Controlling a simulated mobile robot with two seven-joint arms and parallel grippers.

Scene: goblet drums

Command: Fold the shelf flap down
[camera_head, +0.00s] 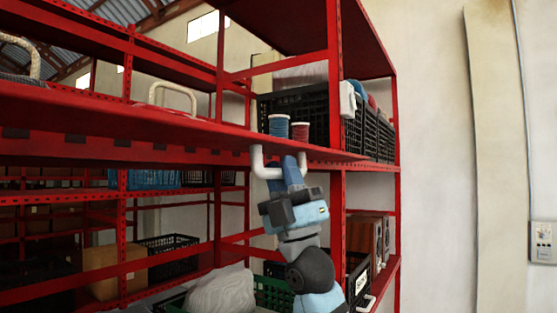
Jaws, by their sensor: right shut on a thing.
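The red shelf flap (210,136) runs along the front of the rack at upper-middle height and looks about level. A white bent handle (258,160) hangs under its edge, at the right end. My right gripper (289,168) reaches up from below and is shut on this handle; its fingers partly hide the handle's middle. My left gripper is not in view.
Two spools (279,126) stand above the flap by a black crate (312,104). Other white handles (172,90) show further left. A red upright (337,220) stands right of my arm. Below are a green crate (272,292) and a white sack (222,292).

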